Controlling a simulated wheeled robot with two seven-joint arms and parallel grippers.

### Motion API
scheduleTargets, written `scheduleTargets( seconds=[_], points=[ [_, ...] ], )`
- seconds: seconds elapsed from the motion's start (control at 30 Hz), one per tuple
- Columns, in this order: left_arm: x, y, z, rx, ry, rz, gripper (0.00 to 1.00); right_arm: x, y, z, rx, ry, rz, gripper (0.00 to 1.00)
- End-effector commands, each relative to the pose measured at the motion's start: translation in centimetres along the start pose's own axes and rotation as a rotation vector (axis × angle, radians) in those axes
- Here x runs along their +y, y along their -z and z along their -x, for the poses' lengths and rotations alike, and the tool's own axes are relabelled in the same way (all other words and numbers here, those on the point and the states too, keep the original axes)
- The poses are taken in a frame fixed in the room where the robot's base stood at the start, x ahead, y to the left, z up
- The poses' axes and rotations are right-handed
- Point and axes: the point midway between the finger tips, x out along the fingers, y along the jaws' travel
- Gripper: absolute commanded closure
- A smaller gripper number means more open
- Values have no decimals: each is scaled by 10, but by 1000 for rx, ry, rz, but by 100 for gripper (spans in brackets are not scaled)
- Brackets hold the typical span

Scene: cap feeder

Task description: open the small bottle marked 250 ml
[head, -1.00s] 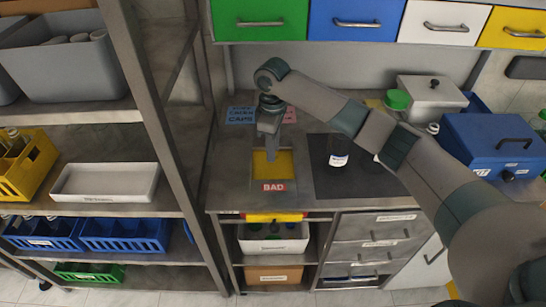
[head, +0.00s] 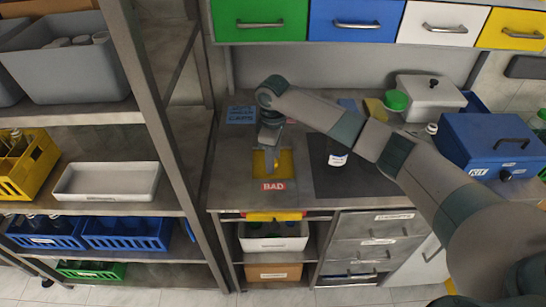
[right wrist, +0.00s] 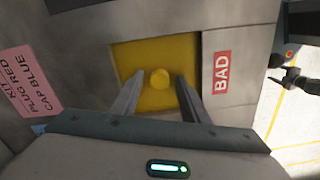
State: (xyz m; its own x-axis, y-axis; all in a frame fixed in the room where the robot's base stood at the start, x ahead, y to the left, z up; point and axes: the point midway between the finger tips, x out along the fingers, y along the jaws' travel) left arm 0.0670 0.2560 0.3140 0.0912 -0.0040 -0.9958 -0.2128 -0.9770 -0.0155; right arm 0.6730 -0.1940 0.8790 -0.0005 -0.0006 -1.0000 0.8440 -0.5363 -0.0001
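My right gripper (head: 271,160) points down over the yellow square (head: 286,163) by the BAD label. In the right wrist view, its fingers (right wrist: 158,98) are apart. A round yellow cap (right wrist: 159,78) shows between and beyond the fingertips, against the yellow square (right wrist: 128,58); I see no finger touching it. A dark bottle with a white label (head: 337,160) stands on the dark mat (head: 335,186), partly under my right arm. Its marking is too small to read. A dark claw shape at the right edge of the right wrist view may be my left gripper.
A blue KIT box (head: 490,145), a grey lidded box (head: 428,95) and a green round item (head: 396,100) stand at the right of the bench. A small white-capped bottle (head: 432,129) stands near the blue box. A metal shelf post (head: 150,95) rises at the left.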

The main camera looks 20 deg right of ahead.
Motion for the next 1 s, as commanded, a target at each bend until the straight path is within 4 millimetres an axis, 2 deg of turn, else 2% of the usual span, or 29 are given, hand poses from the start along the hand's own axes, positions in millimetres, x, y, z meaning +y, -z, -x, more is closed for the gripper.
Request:
scheduleTargets(
  seconds=[0.37, 0.53, 0.7, 0.8, 1.0],
  points=[
    [0, 0, -3, 0, 0, 0, 35, 1, 1, 8, 2, -2, 0, 59],
    [0, -1, -9, 0, 0, 0, 35, 0, 0, 26, 2, -2, 1, 59],
    [-1, -3, -17, -2, 1, 0, 35, 1, 1, 55, 3, -3, 1, 59],
    [1, 23, -18, 58, -1, -2, 35, 1, 1, 73, 3, -3, 0, 59],
    [7, 51, -20, 121, -7, -3, 35, 1, 1, 105, 3, -3, 0, 59]
  ],
)
